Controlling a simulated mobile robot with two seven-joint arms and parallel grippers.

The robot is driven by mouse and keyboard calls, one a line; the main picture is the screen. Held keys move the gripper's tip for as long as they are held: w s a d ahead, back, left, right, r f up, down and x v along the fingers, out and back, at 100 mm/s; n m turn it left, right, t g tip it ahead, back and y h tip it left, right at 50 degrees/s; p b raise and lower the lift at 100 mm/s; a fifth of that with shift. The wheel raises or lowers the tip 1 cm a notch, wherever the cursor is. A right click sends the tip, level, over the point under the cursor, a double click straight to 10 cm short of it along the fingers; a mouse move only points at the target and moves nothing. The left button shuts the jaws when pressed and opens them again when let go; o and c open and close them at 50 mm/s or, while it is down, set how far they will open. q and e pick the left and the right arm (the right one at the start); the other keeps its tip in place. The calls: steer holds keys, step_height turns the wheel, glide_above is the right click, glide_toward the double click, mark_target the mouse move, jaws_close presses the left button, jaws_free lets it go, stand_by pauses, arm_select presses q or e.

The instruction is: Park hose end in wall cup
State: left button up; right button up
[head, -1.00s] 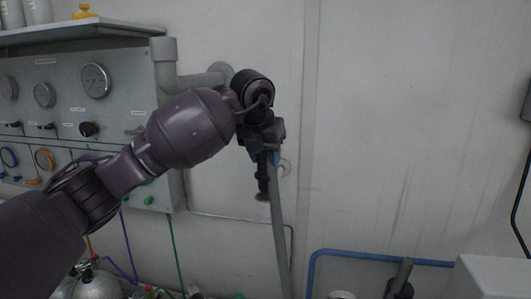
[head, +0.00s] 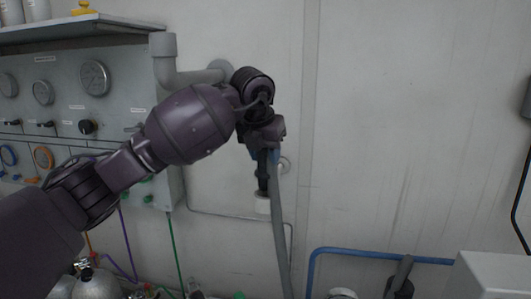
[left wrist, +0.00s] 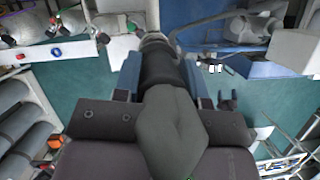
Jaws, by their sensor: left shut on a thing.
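My left gripper (head: 264,154), with blue fingers, is shut on the black hose end (head: 263,178) in front of the white wall. The grey hose (head: 278,225) hangs below the gripper to the picture's bottom. My right gripper is not in view.
The gauge panel (head: 60,105) is on the left, with a thick grey pipe (head: 195,78) beside it. A blue pipe (head: 380,254) runs lower right.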

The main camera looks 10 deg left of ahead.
mark_target(265, 171)
arm_select(q)
steer(key=shift+f+b, duration=1.65)
steer(key=shift+f, duration=0.8)
steer(key=o, duration=1.1)
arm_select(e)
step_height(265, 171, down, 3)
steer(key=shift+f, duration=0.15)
arm_select(q)
steer(key=v, duration=0.3)
steer(key=shift+r, duration=0.3)
steer(key=b+v, duration=0.1)
steer(key=v, duration=0.5)
steer(key=shift+s+r, duration=0.15)
steer(key=shift+r, duration=0.1)
steer(key=shift+s+r, duration=0.2)
steer(key=shift+r, duration=0.2)
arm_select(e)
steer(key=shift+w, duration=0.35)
